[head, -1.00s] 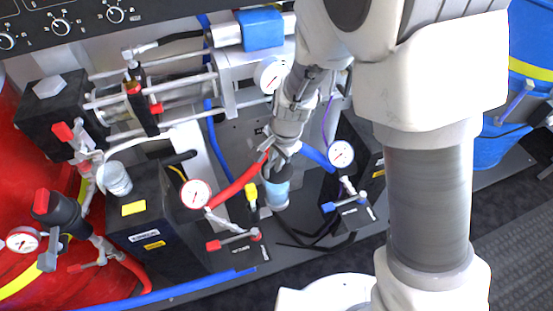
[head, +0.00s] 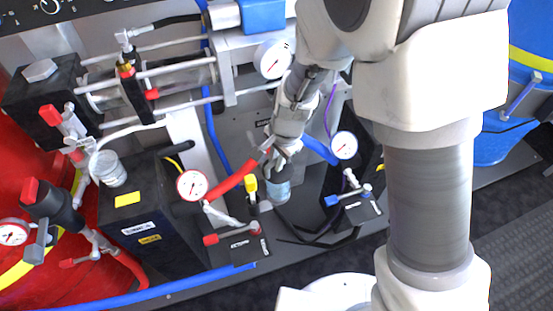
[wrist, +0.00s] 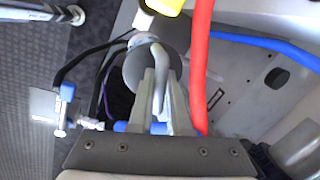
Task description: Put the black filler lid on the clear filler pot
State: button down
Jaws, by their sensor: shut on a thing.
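My gripper (head: 283,158) is shut on the handle of the black filler lid (head: 274,171). In the wrist view my gripper (wrist: 160,105) closes around the lid's pale curved handle, and the lid (wrist: 133,72) shows as a dark grey round disc beyond the fingers. The pot is hidden in the wrist view.

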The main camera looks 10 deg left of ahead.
aim_at(286, 178)
jog(key=shift+f+b, duration=0.3)
jog(key=shift+f, duration=0.15)
jog(key=c, duration=0.8)
grip_release()
jog(key=shift+r, duration=0.1)
notch_tip(286, 178, up, 17)
jog(key=s+d+p, duration=0.2)
jog(key=d+p, duration=0.1)
jog(key=p, duration=0.5)
jog(key=s+d+r+n+t+h, duration=0.1)
jog(key=s+d+r+n+t, duration=0.1)
jog(key=s+d+r, duration=0.4)
jog(key=s+d+r+n+t, duration=0.1)
jog(key=s+d+r+n, duration=0.15)
jog(key=d+r, duration=0.4)
jog(key=s+d+r+n+t+h, duration=0.1)
jog(key=s+d+r+n+t, duration=0.2)
jog(key=d, duration=0.6)
jog(key=shift+g, duration=0.8)
jog(key=r+p, duration=1)
jog(key=r, duration=0.1)
jog(key=r+p, duration=0.5)
jog(key=shift+a+r+p, duration=0.2)
jog(key=shift+a+p, duration=0.15)
